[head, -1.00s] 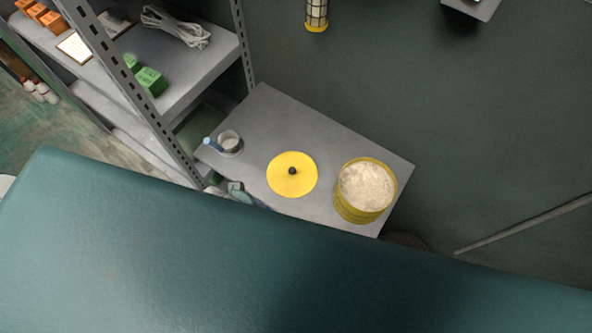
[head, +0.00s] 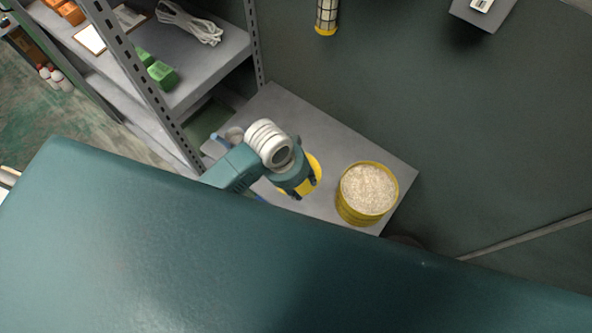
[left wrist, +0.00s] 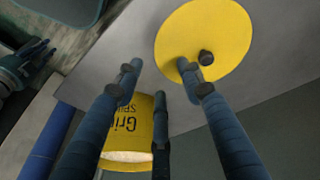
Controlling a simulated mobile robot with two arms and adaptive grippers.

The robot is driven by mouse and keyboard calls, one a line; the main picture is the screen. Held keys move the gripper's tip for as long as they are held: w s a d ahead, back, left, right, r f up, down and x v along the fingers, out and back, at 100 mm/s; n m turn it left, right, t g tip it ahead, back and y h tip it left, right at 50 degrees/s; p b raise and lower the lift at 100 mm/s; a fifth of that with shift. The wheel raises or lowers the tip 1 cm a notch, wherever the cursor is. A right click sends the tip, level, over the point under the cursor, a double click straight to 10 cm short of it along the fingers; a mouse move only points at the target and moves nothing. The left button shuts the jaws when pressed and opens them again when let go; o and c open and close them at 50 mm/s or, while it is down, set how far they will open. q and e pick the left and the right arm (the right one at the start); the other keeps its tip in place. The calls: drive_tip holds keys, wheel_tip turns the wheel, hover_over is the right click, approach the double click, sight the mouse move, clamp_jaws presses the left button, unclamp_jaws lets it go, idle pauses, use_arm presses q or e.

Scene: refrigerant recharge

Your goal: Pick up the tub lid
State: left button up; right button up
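The tub lid is a flat yellow disc (head: 314,168) with a dark knob, lying on the grey table. In the head view my left gripper (head: 306,191) is above it and hides much of it. In the left wrist view the lid (left wrist: 214,32) lies beyond the spread fingers (left wrist: 160,80), its knob beside one fingertip. The left gripper is open and empty. The yellow tub (head: 366,196), full of pale grainy stuff, stands to the right of the lid; it also shows in the left wrist view (left wrist: 128,128).
A metal shelf (head: 205,70) with green boxes and a coiled cable stands on the left. A caged lamp (head: 327,15) is at the top.

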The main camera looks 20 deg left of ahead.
use_arm(q)
drive_tip(key=w+a+r+m+g+y, duration=0.2)
drive_tip(key=w+a+r+m, duration=0.15)
drive_tip(key=w+r, duration=0.35)
drive_tip(key=shift+n, duration=0.45)
wheel_tip(320, 180, down, 5)
drive_tip(key=shift+s+a+f+p, duration=0.1)
drive_tip(key=shift+s+a+p, duration=0.05)
drive_tip(key=shift+p, duration=0.55)
drive_tip(key=f, duration=0.1)
drive_tip(key=f+p, duration=0.1)
drive_tip(key=f, duration=0.2)
drive_tip(key=shift+s+d+f, duration=0.25)
drive_tip(key=shift+d+f, duration=0.05)
drive_tip(key=shift+f, duration=0.45)
clamp_jaws()
